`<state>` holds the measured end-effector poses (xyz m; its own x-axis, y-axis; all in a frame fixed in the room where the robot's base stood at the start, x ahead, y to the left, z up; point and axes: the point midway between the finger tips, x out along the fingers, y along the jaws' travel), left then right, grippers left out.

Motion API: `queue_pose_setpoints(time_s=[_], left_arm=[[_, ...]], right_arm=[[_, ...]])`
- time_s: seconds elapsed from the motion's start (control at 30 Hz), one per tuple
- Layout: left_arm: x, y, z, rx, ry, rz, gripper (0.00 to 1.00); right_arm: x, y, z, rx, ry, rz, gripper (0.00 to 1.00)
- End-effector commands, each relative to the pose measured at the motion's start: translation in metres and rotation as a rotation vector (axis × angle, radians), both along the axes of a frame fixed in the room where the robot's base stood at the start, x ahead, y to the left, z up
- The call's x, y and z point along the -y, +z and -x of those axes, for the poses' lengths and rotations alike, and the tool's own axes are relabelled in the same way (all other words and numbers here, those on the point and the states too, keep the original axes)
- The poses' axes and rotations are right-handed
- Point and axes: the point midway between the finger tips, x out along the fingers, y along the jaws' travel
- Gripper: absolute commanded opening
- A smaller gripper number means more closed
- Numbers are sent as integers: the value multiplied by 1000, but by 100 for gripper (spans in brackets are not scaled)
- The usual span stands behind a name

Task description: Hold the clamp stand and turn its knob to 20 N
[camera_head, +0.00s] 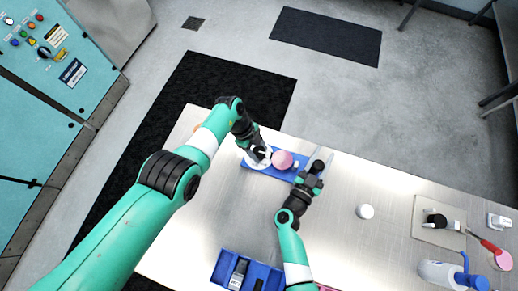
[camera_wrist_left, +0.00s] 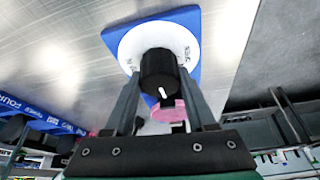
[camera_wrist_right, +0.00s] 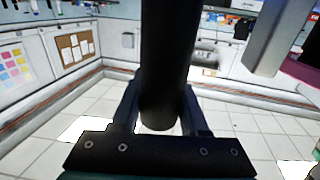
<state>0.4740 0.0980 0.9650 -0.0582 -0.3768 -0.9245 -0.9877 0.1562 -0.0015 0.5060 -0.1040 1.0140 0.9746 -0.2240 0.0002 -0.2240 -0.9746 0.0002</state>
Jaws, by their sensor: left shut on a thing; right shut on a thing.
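The clamp stand has a blue base (camera_head: 281,174) on the table, with a pink round piece (camera_head: 282,160) on it. Its white dial (camera_head: 249,163) is at the left end and shows more clearly in the left wrist view (camera_wrist_left: 128,48). My left gripper (camera_head: 261,153) is shut on the black knob (camera_wrist_left: 158,70), which bears a white pointer mark facing the camera. The dial's printed marks are too small to read surely. My right gripper (camera_head: 316,173) is shut on an upright black post (camera_wrist_right: 167,60) at the stand's right end. My gripper partly hides the post's foot.
A blue tray (camera_head: 224,268) with dark parts is at the front. A grey plate (camera_head: 426,233) with a black device, a bottle (camera_head: 436,272) and a red-handled tool (camera_head: 491,247) lie at right.

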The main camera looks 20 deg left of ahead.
Motion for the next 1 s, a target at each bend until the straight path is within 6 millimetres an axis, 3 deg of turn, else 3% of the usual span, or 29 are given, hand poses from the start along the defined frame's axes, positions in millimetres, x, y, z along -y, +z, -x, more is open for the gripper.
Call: queue_pose_setpoints(time_s=[0.13, 0.17, 0.33, 0.73, 1.0], left_arm=[[0, 0, 0, -1, 1, 1, 0], [0, 0, 0, -1, 1, 1, 58], [0, 0, 0, -2, 1, 1, 86], [-1, 2, -1, 0, 3, 1, 86], [-9, 20, -2, 2, 2, 0, 86]], right_arm=[[1, -1, 0, -1, -2, 0, 0], [1, -1, 0, -1, -3, 0, 0], [1, -1, 0, -1, -2, -1, 0], [1, -1, 0, -1, -2, -2, 0], [1, -1, 0, -1, -2, -2, 0]])
